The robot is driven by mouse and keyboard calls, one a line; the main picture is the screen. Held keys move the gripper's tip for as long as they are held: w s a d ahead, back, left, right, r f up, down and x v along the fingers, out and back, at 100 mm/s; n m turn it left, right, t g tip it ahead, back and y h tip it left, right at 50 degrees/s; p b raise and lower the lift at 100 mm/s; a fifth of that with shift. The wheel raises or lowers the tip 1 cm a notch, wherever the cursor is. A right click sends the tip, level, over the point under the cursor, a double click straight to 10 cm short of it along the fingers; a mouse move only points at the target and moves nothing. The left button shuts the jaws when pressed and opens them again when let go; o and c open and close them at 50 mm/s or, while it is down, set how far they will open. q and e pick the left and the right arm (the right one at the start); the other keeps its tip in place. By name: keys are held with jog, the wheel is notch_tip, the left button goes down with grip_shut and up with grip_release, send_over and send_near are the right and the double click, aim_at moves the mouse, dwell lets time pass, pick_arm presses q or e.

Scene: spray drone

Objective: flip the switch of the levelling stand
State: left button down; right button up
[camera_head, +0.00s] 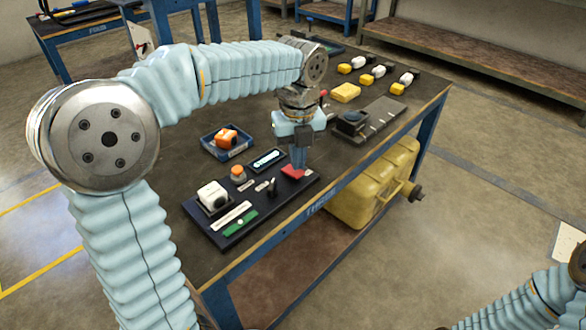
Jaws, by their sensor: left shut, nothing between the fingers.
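A dark board (229,239) lies along the near edge of the workbench and looks like the levelling stand. It carries a white block (213,196), an orange-topped knob (238,174), a small upright black lever (272,187) and a red part (293,171). Which of these is the switch I cannot tell for sure. My left gripper (299,167) points down, shut and empty, with its tips right at the red part; whether they touch it is unclear. My right arm shows at the lower right, its gripper out of view.
A blue tray (212,150) with an orange item (227,138) lies behind the board. A grey plate with a black block (352,122), a yellow block (345,93) and several yellow-white items stand farther back. A yellow tank (352,200) sits beneath the workbench (180,170).

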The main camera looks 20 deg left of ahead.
aim_at(298, 173)
pick_arm(q)
jog(key=shift+f+b, duration=0.65)
jog(key=shift+f, duration=0.4)
dwell(0.7)
notch_tip(298, 173, up, 3)
jog(key=p, duration=0.2)
jog(key=shift+f+p, duration=0.1)
jog(key=shift+p, duration=0.25)
notch_tip(298, 173, up, 2)
jog(key=shift+r+p, duration=0.2)
jog(key=shift+p, duration=0.95)
jog(key=shift+r+p, duration=0.6)
jog(key=shift+r, duration=0.4)
jog(key=shift+f, duration=0.1)
